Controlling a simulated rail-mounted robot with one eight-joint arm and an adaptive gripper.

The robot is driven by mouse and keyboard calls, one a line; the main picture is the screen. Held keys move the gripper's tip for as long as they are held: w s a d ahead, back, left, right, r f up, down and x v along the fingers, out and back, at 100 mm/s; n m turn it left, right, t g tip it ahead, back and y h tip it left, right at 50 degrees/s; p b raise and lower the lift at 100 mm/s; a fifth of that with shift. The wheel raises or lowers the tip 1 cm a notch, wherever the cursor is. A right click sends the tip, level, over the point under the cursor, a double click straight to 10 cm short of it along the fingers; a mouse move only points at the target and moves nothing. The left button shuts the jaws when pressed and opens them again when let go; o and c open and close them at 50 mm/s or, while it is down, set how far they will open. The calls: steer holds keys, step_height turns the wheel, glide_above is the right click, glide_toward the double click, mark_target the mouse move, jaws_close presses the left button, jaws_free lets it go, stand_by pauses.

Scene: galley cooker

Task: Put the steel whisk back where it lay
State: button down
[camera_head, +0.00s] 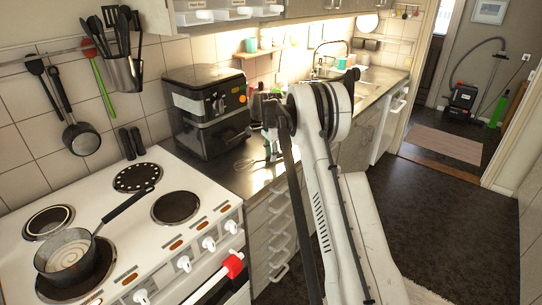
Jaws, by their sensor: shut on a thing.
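The steel whisk (246,164) shows small at the counter, just right of the black air fryer. Its wire loops point left, and its handle end runs to my gripper. My gripper (269,154) is low over the steel counter (237,180), shut on the whisk. My arm hides part of the counter behind it. I cannot tell whether the whisk touches the counter or hangs just above it.
The black air fryer (207,112) stands close on the left. The white cooker (195,184) carries a saucepan (68,252) with its handle pointing up right. The sink (345,75) lies farther back.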

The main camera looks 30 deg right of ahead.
steer(key=shift+f, duration=0.3)
steer(key=c, duration=1.5)
jaws_free()
step_height(320, 180, up, 12)
steer(key=s+a+r+n+t+b, duration=0.25)
steer(key=s+a+r+n, duration=0.65)
steer(key=s+a+r, duration=0.85)
steer(key=s+a+f+n+t, duration=0.1)
steer(key=s+a+f+n, duration=0.2)
steer(key=s, duration=0.7)
steer(key=s+a+f+n+t, duration=0.2)
steer(key=s+a+f+n, duration=0.1)
steer(key=s, duration=0.7)
steer(key=s+a+f+n+t+b, duration=0.1)
steer(key=s+a+f, duration=0.4)
steer(key=s, duration=0.5)
steer(key=shift+a+f+n+t, duration=0.15)
steer(key=shift+a+n+t, duration=0.2)
steer(key=shift+n, duration=0.55)
